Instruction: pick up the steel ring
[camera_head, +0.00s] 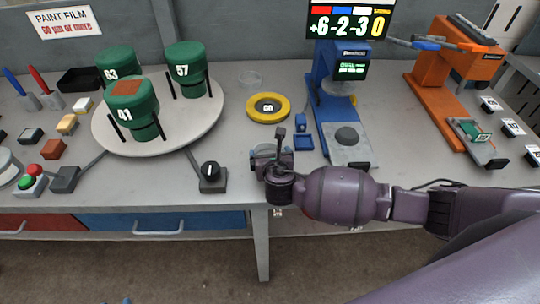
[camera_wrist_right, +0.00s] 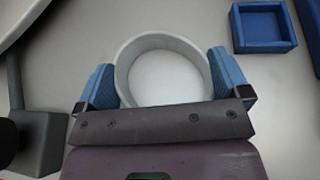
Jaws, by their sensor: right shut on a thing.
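The steel ring (camera_wrist_right: 158,41) is a pale grey band, seen from above in the right wrist view, with the table showing through its opening. My right gripper (camera_wrist_right: 163,72) has its two blue-padded fingers on opposite outer sides of the ring, shut on it. In the head view my right gripper (camera_head: 268,153) is low at the table's front edge, right of the black knob box; the wrist hides most of the ring there. I cannot tell whether the ring touches the table. My left gripper is not in view.
A yellow GO ring gauge (camera_head: 284,107) lies behind my right gripper. A small blue tray (camera_head: 303,142) and a blue measuring stand (camera_head: 322,95) are to its right. A black knob box (camera_head: 212,181) is to its left, near the round white turntable (camera_head: 190,146) with green numbered cylinders.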

